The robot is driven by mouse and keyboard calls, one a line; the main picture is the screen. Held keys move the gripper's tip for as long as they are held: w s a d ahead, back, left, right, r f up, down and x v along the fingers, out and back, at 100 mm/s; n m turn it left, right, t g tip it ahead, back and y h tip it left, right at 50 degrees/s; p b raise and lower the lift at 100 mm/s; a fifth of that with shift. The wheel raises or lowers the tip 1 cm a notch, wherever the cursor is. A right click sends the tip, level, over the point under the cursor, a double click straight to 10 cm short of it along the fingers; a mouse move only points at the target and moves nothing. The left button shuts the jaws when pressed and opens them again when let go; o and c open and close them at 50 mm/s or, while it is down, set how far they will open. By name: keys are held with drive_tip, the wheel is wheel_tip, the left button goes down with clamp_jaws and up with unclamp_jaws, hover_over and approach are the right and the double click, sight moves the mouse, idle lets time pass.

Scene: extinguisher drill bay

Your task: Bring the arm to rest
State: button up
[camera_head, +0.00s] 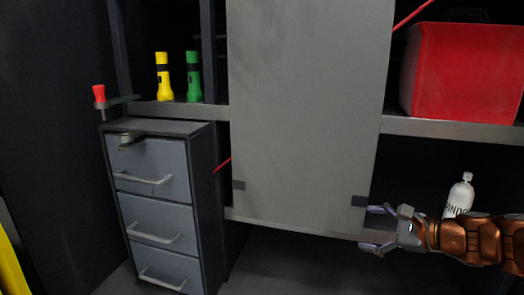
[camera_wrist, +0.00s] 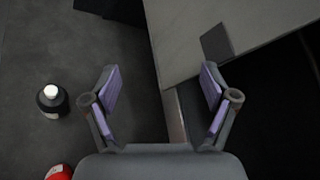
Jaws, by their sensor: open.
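My gripper (camera_head: 369,228) is at the lower right corner of a large grey panel (camera_head: 305,110), with my copper-coloured arm reaching in from the right edge. Its two fingers are spread and nothing is held between them. In the wrist view my gripper (camera_wrist: 160,72) also shows open, with the panel (camera_wrist: 190,40) and its dark corner patch (camera_wrist: 216,42) beyond the fingers. I cannot tell whether a fingertip touches the panel.
A white bottle (camera_head: 460,195) stands behind my arm. A red box (camera_head: 465,70) sits on the shelf (camera_head: 450,129) above. A drawer cabinet (camera_head: 155,207), yellow torch (camera_head: 163,78) and green torch (camera_head: 194,78) are left. A dark white-capped bottle (camera_wrist: 52,102) is on the floor.

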drive_tip(key=s+a+f+n+g+h, duration=0.1)
drive_tip(key=s+a+f+n+g, duration=0.1)
drive_tip(key=s+a+n+g, duration=0.25)
drive_tip(key=s+a+f+n+g+p, duration=0.1)
drive_tip(key=s+a+f+n, duration=0.2)
drive_tip(key=s+a, duration=0.35)
drive_tip(key=s+a+f+n+g+h, duration=0.1)
drive_tip(key=s+a+f+n+g, duration=0.1)
drive_tip(key=s+a+n+g, duration=0.25)
drive_tip(key=s+d+f+n+g+h+p, duration=0.1)
drive_tip(key=s+d+f+n+g+h, duration=0.2)
drive_tip(key=s, duration=0.6)
drive_tip(key=s+d+f+n+h, duration=0.1)
drive_tip(key=s+d+n+h, duration=0.3)
drive_tip(key=s, duration=0.5)
wheel_tip(320, 180, up, 18)
drive_tip(key=a+t+p, duration=0.1)
drive_tip(key=p, duration=1.5)
drive_tip(key=shift+w+a+f+n, duration=0.2)
drive_tip(key=shift+w+a+n, duration=0.1)
drive_tip(key=shift+w, duration=0.1)
